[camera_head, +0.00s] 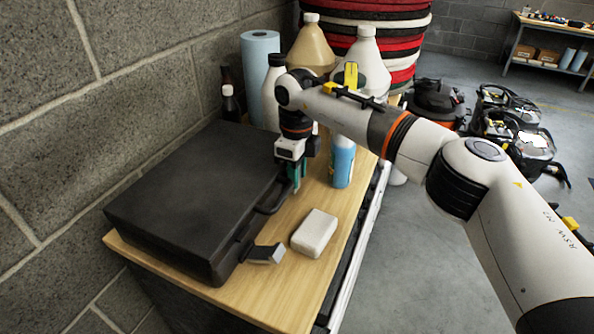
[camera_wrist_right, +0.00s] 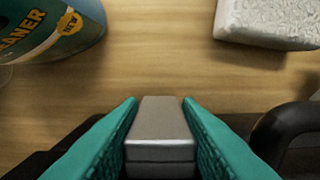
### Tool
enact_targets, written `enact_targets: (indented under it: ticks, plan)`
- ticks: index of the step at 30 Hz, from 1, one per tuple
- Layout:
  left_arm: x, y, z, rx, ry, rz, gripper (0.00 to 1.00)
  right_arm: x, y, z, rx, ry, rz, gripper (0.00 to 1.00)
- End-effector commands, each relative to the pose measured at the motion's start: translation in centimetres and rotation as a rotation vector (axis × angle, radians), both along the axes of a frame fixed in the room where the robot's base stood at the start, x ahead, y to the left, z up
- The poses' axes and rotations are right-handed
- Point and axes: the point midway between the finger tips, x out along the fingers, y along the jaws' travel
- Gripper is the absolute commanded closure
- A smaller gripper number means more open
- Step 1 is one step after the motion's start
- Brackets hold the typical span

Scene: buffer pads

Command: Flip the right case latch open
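The black case (camera_head: 190,195) lies flat and shut on the wooden bench, its handle (camera_head: 272,196) on the side facing right. A grey latch (camera_head: 265,253) near its front end sticks outward from the side. My right gripper (camera_head: 298,178) is at the far end of that side, pointing down. In the right wrist view its teal fingers (camera_wrist_right: 160,105) stand on either side of a grey metal latch (camera_wrist_right: 160,130), very close to it. Whether they press on it cannot be told. In the head view that latch is hidden by the gripper. My left gripper is not in view.
A white block (camera_head: 314,233) lies on the bench (camera_head: 285,300) right of the case. A blue cleaner bottle (camera_head: 342,162) stands just beyond the gripper. Large jugs (camera_head: 362,70), a blue roll (camera_head: 260,70) and a dark bottle (camera_head: 229,95) stand behind. A block wall borders the left.

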Motion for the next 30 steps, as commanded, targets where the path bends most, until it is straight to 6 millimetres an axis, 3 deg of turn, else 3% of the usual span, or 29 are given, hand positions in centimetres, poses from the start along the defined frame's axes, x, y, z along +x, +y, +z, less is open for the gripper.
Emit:
enact_targets:
  ticks: [5,17,29,30]
  plan:
    - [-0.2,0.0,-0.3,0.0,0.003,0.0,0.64,0.0,-0.1,-0.1,0.009,-0.004,0.0,0.92]
    - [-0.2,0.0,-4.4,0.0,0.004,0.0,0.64,-0.4,-1.1,-0.6,0.203,-0.085,0.001,0.92]
    - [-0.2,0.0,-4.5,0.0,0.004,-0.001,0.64,-0.4,-1.2,-0.1,0.231,-0.097,-0.001,0.92]
    - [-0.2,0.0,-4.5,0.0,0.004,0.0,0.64,-0.4,-1.2,-0.1,0.231,-0.097,-0.001,0.66]
